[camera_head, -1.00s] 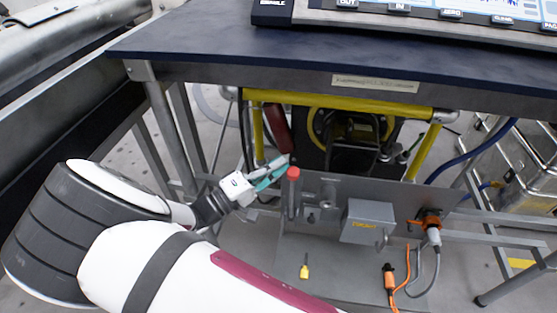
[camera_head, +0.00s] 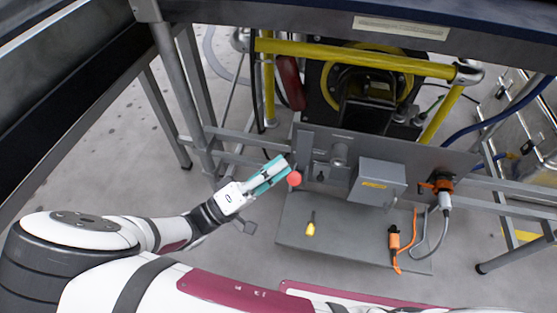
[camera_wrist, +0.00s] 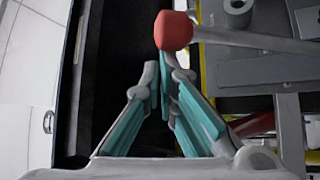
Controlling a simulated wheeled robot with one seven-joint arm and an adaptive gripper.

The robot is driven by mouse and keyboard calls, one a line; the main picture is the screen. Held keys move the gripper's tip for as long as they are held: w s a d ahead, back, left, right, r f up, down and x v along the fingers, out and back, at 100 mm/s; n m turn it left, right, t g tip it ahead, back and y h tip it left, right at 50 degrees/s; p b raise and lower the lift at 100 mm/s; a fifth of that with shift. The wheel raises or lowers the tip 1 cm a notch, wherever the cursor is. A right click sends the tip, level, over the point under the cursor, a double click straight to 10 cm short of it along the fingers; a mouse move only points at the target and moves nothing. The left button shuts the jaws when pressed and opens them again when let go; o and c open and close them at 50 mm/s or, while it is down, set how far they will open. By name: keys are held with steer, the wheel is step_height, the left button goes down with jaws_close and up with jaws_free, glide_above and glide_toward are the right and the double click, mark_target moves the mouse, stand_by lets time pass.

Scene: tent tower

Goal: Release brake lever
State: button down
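The brake lever has a round red knob (camera_head: 294,179) on a grey shaft and stands at the left end of the grey panel (camera_head: 430,160). My gripper (camera_head: 276,170) has teal finger pads and is just left of the knob. In the wrist view the red knob (camera_wrist: 173,31) is at the top centre, just beyond the fingertips of my gripper (camera_wrist: 163,75). The fingers are partly open with a narrow dark gap and nothing held between them. The lever's shaft runs right from the knob there. I cannot tell whether a finger touches the knob.
A grey box (camera_head: 377,184), an orange connector (camera_head: 441,186) and a yellow-handled item (camera_head: 311,229) are on or below the panel. A yellow bar (camera_head: 350,55) crosses behind under the dark table edge (camera_head: 480,35). Grey frame legs stand to the left; open floor lies in front.

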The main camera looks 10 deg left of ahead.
steer(key=shift+s+d+f, duration=0.1)
steer(key=shift+s+f, duration=0.25)
steer(key=w+a+r+p, duration=0.1)
steer(key=w+a+r, duration=0.2)
steer(key=f+p+v, duration=0.1)
steer(key=v, duration=0.8)
steer(key=shift+w+f, duration=0.3)
steer(key=shift+f, duration=0.1)
steer(key=shift+d, duration=0.15)
